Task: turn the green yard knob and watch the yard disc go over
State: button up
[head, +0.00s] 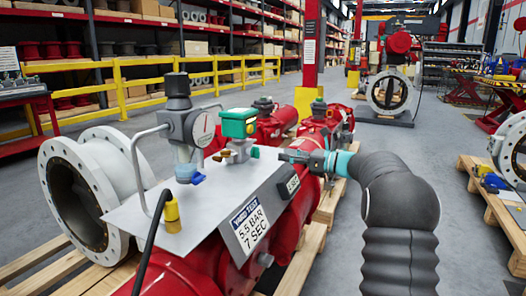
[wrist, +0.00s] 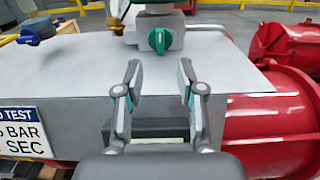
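The green knob (wrist: 158,40) sits on the front of a small grey valve body under a green-topped box. In the head view the knob (head: 255,152) shows small, just left of my gripper's tips. The green box (head: 239,122) has a pale marking on its face; I cannot make out a disc there, and in the wrist view its top is cut off. My gripper (wrist: 160,72) is open and empty, its two fingers apart below and either side of the knob, not touching it. In the head view my gripper (head: 288,157) points left over the grey panel.
The grey sloping panel (head: 150,212) carries a gauge (head: 202,130), a blue knob (head: 190,175) and a yellow fitting (head: 172,214). Red actuator cylinders (wrist: 270,130) lie under and beside it. A white flanged pipe (head: 90,190) stands left. Yellow rails run behind.

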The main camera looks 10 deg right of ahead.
aim_at(259, 150)
jog(key=p+x, duration=0.1)
jog(key=x, duration=0.8)
jog(key=shift+a, duration=0.1)
grip_shut()
